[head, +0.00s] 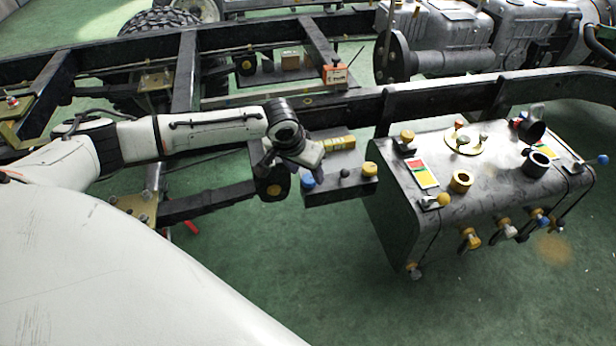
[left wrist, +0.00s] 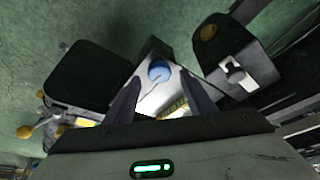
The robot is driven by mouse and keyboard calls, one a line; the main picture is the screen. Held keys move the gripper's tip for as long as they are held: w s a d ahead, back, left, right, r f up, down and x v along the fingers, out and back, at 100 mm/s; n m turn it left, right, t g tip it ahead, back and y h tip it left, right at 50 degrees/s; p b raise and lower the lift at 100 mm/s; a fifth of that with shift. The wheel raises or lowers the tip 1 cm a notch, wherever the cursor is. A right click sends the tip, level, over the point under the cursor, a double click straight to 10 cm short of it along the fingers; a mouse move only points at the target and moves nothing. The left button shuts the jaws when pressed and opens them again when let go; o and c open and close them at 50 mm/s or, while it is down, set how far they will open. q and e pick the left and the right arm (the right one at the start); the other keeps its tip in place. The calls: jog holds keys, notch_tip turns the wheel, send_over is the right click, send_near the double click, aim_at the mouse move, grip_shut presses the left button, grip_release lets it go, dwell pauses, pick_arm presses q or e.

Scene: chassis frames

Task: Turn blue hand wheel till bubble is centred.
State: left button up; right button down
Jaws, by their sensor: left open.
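The blue hand wheel (head: 308,181) sits at the left end of a small dark block fixed by the chassis rail. It also shows in the left wrist view (left wrist: 159,70), round and blue on a pale surface. A yellow level vial (head: 338,143) lies behind it, partly visible in the left wrist view (left wrist: 173,106); its bubble is too small to make out. My left gripper (head: 292,168) is open just above and behind the wheel. In the left wrist view its two fingers (left wrist: 160,82) stand on either side of the wheel, with nothing gripped.
A black knob (head: 345,174) and a yellow knob (head: 370,168) are right of the wheel on the same block. A grey console (head: 400,215) with several knobs and levers stands close on the right. Black chassis rails (head: 430,100) run behind. Green floor in front is clear.

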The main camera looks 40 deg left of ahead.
aim_at(309, 182)
pick_arm(q)
jog(key=shift+x, duration=1.1)
jog(key=shift+w+f, duration=0.1)
jog(key=shift+f, duration=0.2)
